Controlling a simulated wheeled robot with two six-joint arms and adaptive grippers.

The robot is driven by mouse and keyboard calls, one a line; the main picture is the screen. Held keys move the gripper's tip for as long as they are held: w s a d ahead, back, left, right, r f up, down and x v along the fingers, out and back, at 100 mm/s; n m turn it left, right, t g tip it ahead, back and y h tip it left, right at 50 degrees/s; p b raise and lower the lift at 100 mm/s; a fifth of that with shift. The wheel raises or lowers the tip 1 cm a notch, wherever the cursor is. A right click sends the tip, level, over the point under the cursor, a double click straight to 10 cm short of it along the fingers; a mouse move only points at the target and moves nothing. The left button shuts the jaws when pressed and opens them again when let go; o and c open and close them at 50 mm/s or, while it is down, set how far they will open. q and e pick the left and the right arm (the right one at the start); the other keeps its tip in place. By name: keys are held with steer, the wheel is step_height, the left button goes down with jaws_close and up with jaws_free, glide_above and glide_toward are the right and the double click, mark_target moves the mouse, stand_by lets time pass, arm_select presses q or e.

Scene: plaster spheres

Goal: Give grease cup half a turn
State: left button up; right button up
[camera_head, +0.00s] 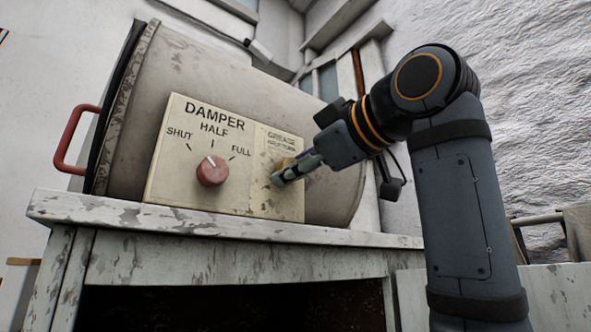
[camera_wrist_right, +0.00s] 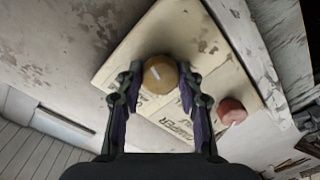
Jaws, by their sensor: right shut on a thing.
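The grease cup is a round brass-coloured knob with a pale mark on its face. It shows between my fingers in the right wrist view (camera_wrist_right: 160,75). It sits on the right part of a cream panel (camera_head: 160,178) under a "GREASE" label (camera_head: 281,137). My right gripper (camera_head: 280,176) comes in from the right and is shut on the grease cup, one finger on each side. In the right wrist view the fingertips (camera_wrist_right: 160,72) flank it. In the head view the fingers mostly hide the cup. My left gripper is not in view.
A red damper knob (camera_head: 212,170) sits left of the cup, its white mark toward HALF. The panel is on a large grey drum (camera_head: 190,65) with a red handle (camera_head: 70,140) at its left end. The drum rests on a worn white table (camera_head: 200,222).

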steer(key=shift+f+m+y+b, duration=0.15)
steer(key=shift+m+b, duration=0.5)
steer(key=shift+m, duration=2.8)
steer(key=shift+f+m+y+b, duration=0.15)
steer(key=shift+m+b, duration=0.5)
steer(key=shift+m, duration=2.8)
steer(key=shift+m, duration=0.3)
steer(key=o, duration=1.2)
steer(key=shift+r, duration=0.1)
steer(key=shift+r, duration=0.1)
